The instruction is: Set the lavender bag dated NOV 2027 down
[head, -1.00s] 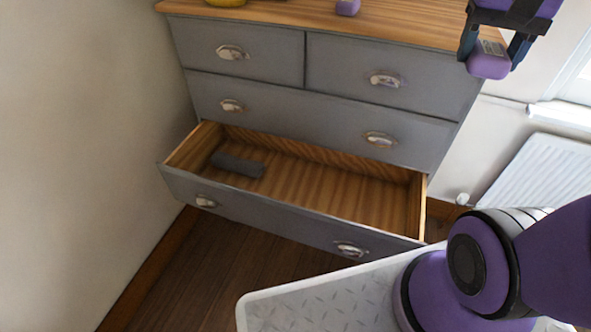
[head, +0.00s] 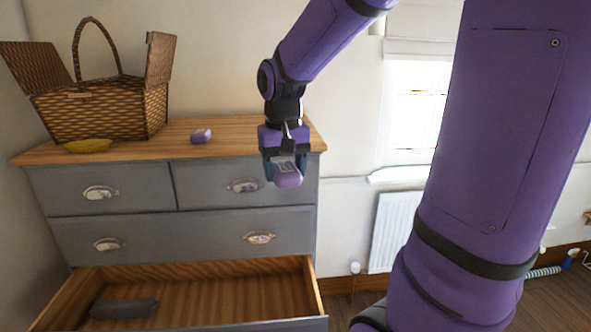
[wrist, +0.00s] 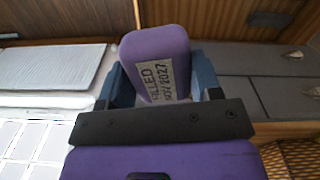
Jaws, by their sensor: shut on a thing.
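My gripper (head: 284,170) is shut on a lavender bag (head: 288,180), a small purple block-like bag. In the wrist view the bag (wrist: 155,50) sits between the fingers, and its label reads FILLED NOV 2027. My gripper holds it in the air by the right front of the chest of drawers (head: 130,212), below the level of its top. A second purple bag (head: 201,136) lies on the chest's wooden top; no date can be read on it.
A radiator (head: 398,228) is on the right wall.

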